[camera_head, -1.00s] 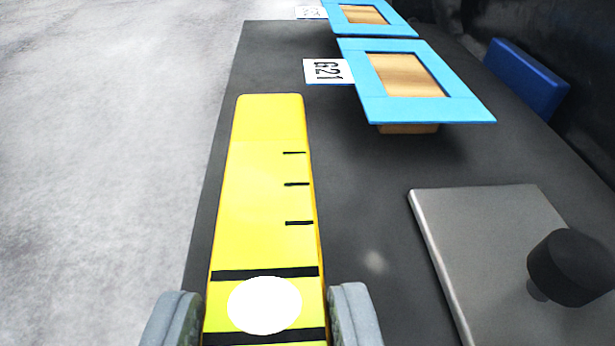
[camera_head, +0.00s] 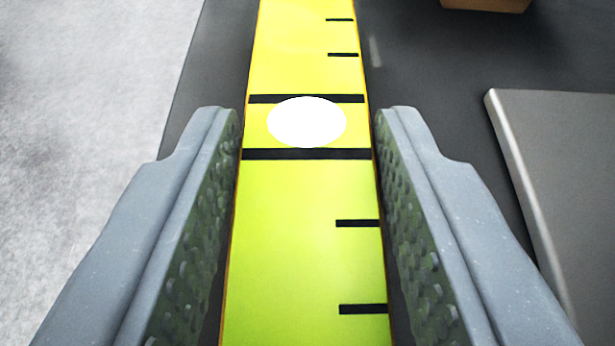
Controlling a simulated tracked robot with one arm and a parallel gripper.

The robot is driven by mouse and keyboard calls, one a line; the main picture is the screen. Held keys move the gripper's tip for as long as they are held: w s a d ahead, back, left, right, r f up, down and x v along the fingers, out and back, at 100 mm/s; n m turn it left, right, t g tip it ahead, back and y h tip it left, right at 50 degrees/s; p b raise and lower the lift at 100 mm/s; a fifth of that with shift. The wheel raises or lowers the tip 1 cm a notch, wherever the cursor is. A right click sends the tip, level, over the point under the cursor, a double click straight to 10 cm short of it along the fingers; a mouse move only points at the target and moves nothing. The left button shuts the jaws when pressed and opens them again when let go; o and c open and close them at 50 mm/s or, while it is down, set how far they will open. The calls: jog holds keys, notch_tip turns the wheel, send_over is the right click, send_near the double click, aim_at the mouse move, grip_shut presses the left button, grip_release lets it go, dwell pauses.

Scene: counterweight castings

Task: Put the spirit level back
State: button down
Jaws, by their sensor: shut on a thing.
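The spirit level (camera_head: 300,220) is a long yellow bar with black marks and a white oval between two black bands. It runs up the middle of the view, and both its ends are cut off by the frame. My gripper (camera_head: 308,120) is shut on the spirit level, one grey finger with a green studded pad along each side. The fingertips lie beside the white oval. The level is over the dark table top (camera_head: 425,75); I cannot tell if it touches it.
A grey metal plate (camera_head: 565,170) lies on the table to the right. The edge of a wooden block (camera_head: 487,4) shows at the top right. Pale floor (camera_head: 90,120) lies beyond the table's left edge. The table between level and plate is clear.

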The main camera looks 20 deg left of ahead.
jog(key=c, duration=1)
grip_release()
jog(key=shift+o, duration=0.2)
jog(key=shift+s+d+r, duration=0.15)
jog(key=shift+s+r, duration=0.05)
jog(key=shift+s, duration=0.1)
jog(key=p+v, duration=0.3)
jog(key=v, duration=0.8)
jog(key=shift+s+r, duration=0.1)
jog(key=shift+s, duration=0.05)
